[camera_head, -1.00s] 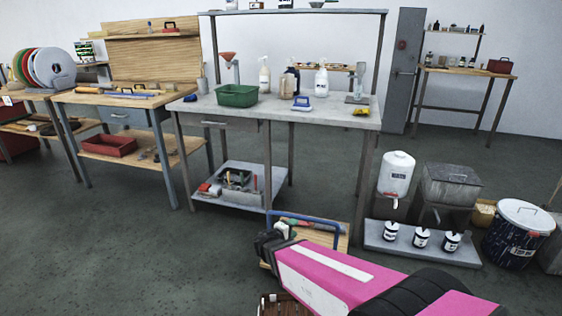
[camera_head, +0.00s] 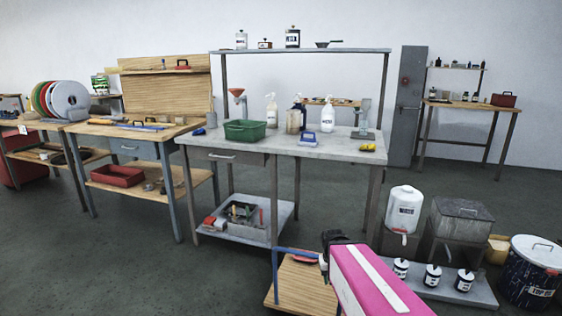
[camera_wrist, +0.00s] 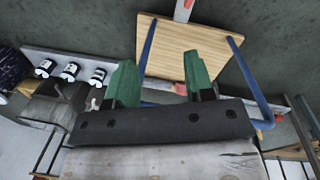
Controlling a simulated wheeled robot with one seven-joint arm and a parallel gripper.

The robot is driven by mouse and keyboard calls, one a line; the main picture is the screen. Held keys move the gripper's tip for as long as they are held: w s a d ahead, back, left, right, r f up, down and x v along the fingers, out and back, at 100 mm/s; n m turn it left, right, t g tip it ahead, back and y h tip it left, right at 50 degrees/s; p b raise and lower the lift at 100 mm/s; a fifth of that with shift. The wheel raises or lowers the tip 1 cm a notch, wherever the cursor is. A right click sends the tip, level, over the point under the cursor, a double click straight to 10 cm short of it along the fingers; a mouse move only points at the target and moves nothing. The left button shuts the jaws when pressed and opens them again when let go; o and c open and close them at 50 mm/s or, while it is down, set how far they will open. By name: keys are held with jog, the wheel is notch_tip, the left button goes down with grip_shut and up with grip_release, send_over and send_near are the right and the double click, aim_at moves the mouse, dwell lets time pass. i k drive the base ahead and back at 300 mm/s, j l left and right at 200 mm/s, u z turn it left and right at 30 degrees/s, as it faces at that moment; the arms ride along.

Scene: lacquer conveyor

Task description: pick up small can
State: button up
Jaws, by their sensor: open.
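Three small cans with dark tops and pale labels stand in a row on a low grey platform: a left can (camera_head: 400,268), a middle can (camera_head: 433,275) and a right can (camera_head: 463,281). My pink arm partly covers the platform near them. In the wrist view the cans (camera_wrist: 70,70) appear at the left, apart from my fingers. My gripper (camera_wrist: 160,78) is open and empty, its green fingers spread over the wooden cart. Its fingers do not show clearly in the head view. Two other labelled cans (camera_head: 241,40) (camera_head: 292,38) stand on the high shelf.
A wooden cart (camera_head: 297,292) with a blue handle stands by my gripper. A white dispenser (camera_head: 404,210) and a grey tank (camera_head: 460,212) stand behind the cans, a large dark drum (camera_head: 530,270) to their right. The grey workbench (camera_head: 340,148) is behind. Floor at left is clear.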

aim_at(462, 286)
jog(key=k+j+z, duration=0.1)
jog(key=z, duration=0.25)
jog(key=j+z, duration=0.15)
jog(key=z, duration=0.2)
jog(key=k+z, duration=0.2)
jog(key=z, duration=0.15)
jog(key=i+z, duration=0.1)
jog(key=z, duration=0.2)
jog(key=i+j+z, duration=0.1)
jog(key=z, duration=0.15)
jog(key=i+l+u, duration=0.2)
jog(key=l, duration=0.5)
jog(key=i+l+u, duration=0.15)
jog(key=i+l, duration=0.2)
jog(key=l, duration=0.35)
jog(key=i+l+u, duration=0.2)
jog(key=l, duration=0.55)
jog(key=i+l+u, duration=0.15)
jog(key=l, duration=0.65)
jog(key=i+l+u, duration=0.2)
jog(key=l, duration=0.55)
jog(key=l+u, duration=0.15)
jog(key=l, duration=0.65)
jog(key=k, duration=0.05)
